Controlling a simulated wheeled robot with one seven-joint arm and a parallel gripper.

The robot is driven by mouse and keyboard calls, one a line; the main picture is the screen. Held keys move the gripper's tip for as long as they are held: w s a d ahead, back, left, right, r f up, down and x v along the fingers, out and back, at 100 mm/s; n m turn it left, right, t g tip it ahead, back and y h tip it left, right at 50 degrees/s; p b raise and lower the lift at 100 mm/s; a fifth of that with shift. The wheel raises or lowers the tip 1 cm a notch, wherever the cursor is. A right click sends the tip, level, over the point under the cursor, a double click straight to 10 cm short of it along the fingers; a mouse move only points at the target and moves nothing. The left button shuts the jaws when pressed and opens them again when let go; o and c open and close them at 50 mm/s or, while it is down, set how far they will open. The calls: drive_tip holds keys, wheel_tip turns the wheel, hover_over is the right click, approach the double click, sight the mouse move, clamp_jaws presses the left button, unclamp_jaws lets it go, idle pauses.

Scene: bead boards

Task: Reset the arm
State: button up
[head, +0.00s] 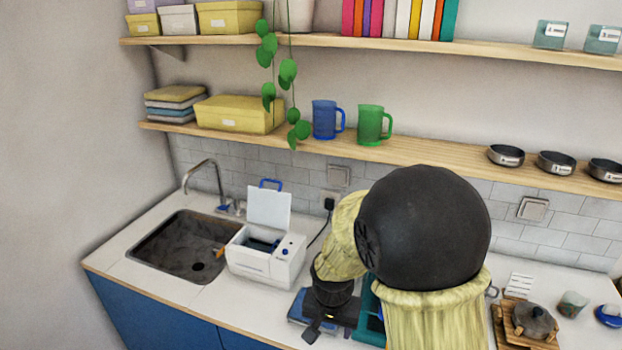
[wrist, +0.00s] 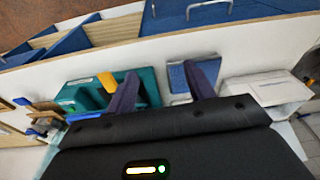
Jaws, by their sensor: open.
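My gripper (head: 322,322) is low over the counter at the front, in front of the white machine. In the wrist view its two dark fingers (wrist: 163,78) stand wide apart with nothing held between them. In the head view the blue board (head: 298,305) shows beside the gripper, and the teal tray (head: 370,322) is mostly hidden behind my arm. I cannot tell whether the fingers touch anything.
A white machine (head: 262,265) with a raised lid stands right of the sink (head: 180,245). A wooden stand with a dark pot (head: 533,320) is at right. Shelves (head: 440,152) with mugs and bowls run above. The wrist view shows blue-fronted compartments (wrist: 120,38) below the counter edge.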

drive_tip(key=s+d+r+n, duration=0.3)
drive_tip(key=s+d+r, duration=0.1)
drive_tip(key=s+d, duration=0.5)
drive_tip(key=shift+s+d+t, duration=0.2)
drive_tip(key=shift+d+t, duration=0.2)
drive_tip(key=shift+d, duration=0.55)
drive_tip(key=shift+w+r, duration=0.1)
drive_tip(key=shift+w, duration=0.05)
drive_tip(key=shift+a, duration=0.1)
drive_tip(key=shift+s, duration=0.2)
idle(0.4)
